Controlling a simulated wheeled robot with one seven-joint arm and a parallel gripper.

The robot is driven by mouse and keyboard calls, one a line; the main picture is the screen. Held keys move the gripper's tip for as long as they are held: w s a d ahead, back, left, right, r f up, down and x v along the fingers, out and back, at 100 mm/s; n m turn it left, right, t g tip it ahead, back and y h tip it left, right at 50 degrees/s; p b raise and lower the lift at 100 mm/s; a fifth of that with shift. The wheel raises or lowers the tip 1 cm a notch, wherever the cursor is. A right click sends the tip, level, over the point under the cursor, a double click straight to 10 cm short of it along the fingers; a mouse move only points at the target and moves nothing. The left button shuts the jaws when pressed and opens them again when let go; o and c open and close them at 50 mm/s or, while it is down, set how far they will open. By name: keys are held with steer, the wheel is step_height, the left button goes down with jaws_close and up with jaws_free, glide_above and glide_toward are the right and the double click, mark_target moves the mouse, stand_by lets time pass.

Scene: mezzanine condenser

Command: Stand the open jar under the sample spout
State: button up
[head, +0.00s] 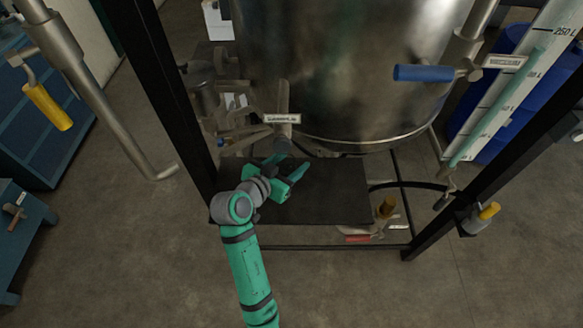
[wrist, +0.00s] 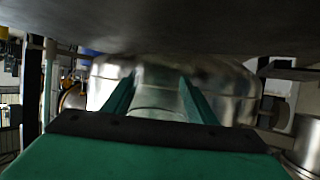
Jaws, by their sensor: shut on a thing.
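My gripper (head: 290,168) is just above the dark shelf (head: 335,190) in front of the steel tank, its fingers pointing toward the tank. In the wrist view the gripper (wrist: 157,80) is shut on a clear glass jar (wrist: 158,101), which stands out faintly between the green fingers. In the head view the jar is too small and clear to make out. The sample spout (head: 283,147) hangs below a small white label, close to my fingertips. I cannot tell whether the jar is directly beneath it or touching the shelf.
The steel tank (head: 340,75) rises behind the shelf. Black frame posts (head: 168,90) stand at both sides. The shelf's right part is bare.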

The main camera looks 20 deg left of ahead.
steer(key=shift+f, duration=1.4)
steer(key=shift+d+f, duration=0.1)
steer(key=shift+f, duration=0.05)
steer(key=o, duration=1.2)
steer(key=shift+c, duration=0.2)
steer(key=shift+s+r, duration=0.15)
steer(key=shift+r, duration=0.05)
steer(key=v, duration=1.1)
steer(key=shift+s+a+r, duration=0.1)
steer(key=shift+s+a, duration=0.15)
steer(key=shift+s, duration=0.05)
